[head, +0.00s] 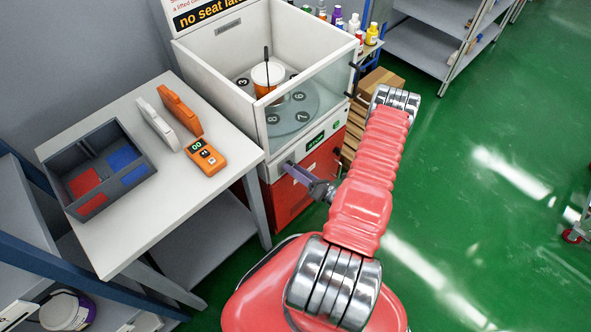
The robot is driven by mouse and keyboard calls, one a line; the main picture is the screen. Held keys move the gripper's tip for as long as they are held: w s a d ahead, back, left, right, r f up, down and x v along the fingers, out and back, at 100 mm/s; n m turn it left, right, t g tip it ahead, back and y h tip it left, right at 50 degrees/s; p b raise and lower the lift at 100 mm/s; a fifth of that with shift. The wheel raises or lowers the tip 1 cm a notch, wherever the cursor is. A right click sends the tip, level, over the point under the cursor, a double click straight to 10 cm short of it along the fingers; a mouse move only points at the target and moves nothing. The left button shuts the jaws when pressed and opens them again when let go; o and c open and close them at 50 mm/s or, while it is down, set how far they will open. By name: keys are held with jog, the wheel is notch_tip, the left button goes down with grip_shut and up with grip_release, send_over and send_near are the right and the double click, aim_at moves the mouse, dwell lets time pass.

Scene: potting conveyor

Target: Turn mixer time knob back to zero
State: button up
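The mixer (188,58) is a white open-topped cabinet with a clear front pane and a red lower part. A green-lit display (316,141) sits on its front panel. My gripper (291,169) reaches from the right to the left part of that panel, with its fingertips close to or touching it. I cannot make out the time knob; the fingers may hide it. The view is too small to tell whether the fingers are open or shut. An orange-and-white pot (268,74) with a dark stick stands inside on a numbered turntable (291,125).
A white table (131,231) stands left of the mixer. It holds a grey divided tray (77,160) with red and blue bottoms, an orange handheld device (205,157) and two upright flat pieces, orange and white. Cardboard boxes (381,80) stand behind my arm.

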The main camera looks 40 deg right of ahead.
jog(key=c, duration=1)
jog(key=shift+o, duration=0.2)
jog(key=shift+n, duration=0.4)
jog(key=n, duration=0.5)
jog(key=n+h, duration=0.1)
jog(key=n, duration=0.4)
jog(key=shift+a+n+g, duration=0.15)
jog(key=shift+n+g, duration=0.15)
jog(key=shift+g, duration=0.1)
jog(key=o, duration=1)
jog(key=shift+r, duration=0.1)
jog(key=shift+o, duration=0.2)
jog(key=shift+s, duration=0.1)
